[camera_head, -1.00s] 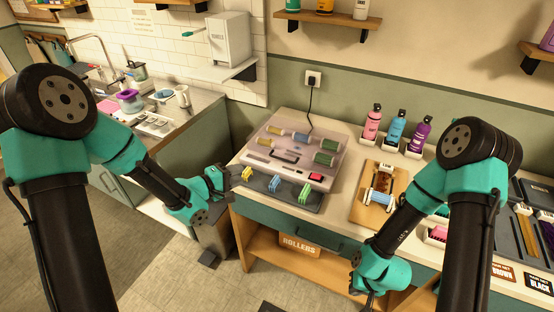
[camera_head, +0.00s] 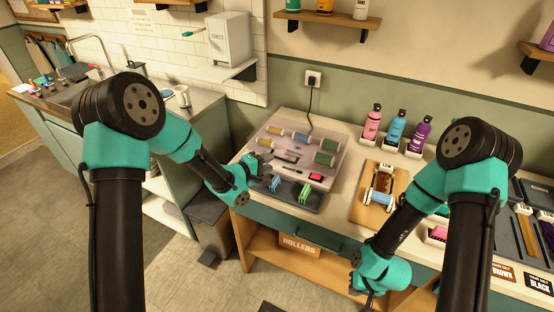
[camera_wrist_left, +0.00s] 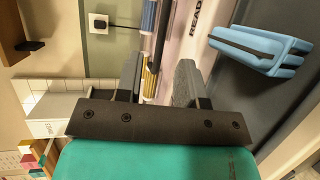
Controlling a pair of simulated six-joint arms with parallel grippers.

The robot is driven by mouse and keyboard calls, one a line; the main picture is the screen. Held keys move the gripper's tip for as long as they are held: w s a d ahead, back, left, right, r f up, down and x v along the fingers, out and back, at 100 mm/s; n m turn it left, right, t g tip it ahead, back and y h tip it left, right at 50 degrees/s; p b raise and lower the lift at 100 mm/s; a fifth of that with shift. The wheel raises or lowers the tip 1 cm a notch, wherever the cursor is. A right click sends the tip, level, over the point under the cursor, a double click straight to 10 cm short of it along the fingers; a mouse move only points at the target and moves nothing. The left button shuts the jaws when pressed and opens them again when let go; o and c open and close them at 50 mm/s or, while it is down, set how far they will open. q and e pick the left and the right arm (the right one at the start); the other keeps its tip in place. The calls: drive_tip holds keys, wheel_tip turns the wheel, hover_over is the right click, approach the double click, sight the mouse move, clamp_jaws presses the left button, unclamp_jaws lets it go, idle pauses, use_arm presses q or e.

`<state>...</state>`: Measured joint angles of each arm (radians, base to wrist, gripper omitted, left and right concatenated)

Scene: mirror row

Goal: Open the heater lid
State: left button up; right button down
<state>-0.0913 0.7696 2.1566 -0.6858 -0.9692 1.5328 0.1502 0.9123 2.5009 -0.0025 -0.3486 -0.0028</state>
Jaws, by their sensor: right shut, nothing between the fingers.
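The heater (camera_head: 318,189) stands on the counter with its clear lid (camera_head: 325,142) down over several coloured rollers. A dark handle (camera_head: 287,158) lies on the lid's front part. My left gripper (camera_head: 260,165) is at the heater's front left corner, beside the lid. In the left wrist view its fingers (camera_wrist_left: 160,80) are apart, with a yellow roller (camera_wrist_left: 150,84) showing behind the gap; I cannot tell whether they touch the lid. My right gripper (camera_head: 368,296) is shut and empty, low in front of the counter.
A blue clip (camera_head: 275,183) and a green clip (camera_head: 305,192) lie on the dark front strip. A wooden board (camera_head: 366,207) with a roller device is to the right, with bottles (camera_head: 396,128) behind. A cord (camera_head: 311,105) runs up to a wall socket.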

sight(278, 158)
use_arm(q)
drive_tip(key=x, duration=0.4)
drive_tip(key=shift+w+d+f, duration=0.15)
drive_tip(key=shift+w+d, duration=0.1)
drive_tip(key=shift+w, duration=0.05)
clamp_jaws()
idle(0.3)
